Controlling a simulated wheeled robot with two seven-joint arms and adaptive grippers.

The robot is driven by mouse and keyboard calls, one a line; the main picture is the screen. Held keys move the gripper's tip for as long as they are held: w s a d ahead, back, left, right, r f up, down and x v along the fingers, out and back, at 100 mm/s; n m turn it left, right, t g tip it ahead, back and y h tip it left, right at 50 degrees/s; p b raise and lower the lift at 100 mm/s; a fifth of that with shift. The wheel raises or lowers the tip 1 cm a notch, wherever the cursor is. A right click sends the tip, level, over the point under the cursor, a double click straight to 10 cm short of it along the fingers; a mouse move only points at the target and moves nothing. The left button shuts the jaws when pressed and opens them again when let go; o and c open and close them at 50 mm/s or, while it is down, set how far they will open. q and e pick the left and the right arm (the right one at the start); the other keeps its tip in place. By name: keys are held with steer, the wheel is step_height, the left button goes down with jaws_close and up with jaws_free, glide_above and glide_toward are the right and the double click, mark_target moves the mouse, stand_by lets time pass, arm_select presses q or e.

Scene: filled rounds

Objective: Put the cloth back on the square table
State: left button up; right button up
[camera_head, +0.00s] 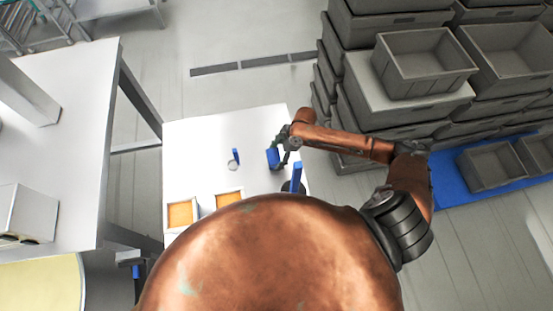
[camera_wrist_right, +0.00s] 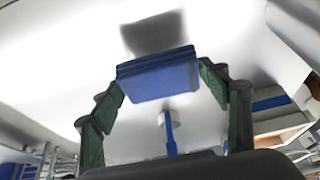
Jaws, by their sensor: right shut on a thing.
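The blue cloth (camera_head: 273,157) is a small folded block in the head view. My right gripper (camera_head: 281,150) is shut on it over the right part of the white square table (camera_head: 200,134). In the right wrist view the cloth (camera_wrist_right: 158,76) sits between the two green-padded fingers of my right gripper (camera_wrist_right: 160,88). A dark shadow lies on the white surface beyond it, and the cloth looks held above the table. My left gripper is not in view.
Two trays with orange filling (camera_head: 182,214) (camera_head: 229,198) stand at the table's near side. A blue-handled thing with a pale round base (camera_head: 234,161) stands mid-table. Another blue upright thing (camera_head: 297,174) stands near the right edge. Grey crates (camera_head: 425,62) are stacked at right.

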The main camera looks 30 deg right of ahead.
mark_target(279, 156)
steer(key=shift+f, duration=1.65)
steer(key=shift+f, duration=0.15)
steer(key=o, duration=1.1)
steer(key=v, duration=1.2)
steer(key=shift+r, duration=0.2)
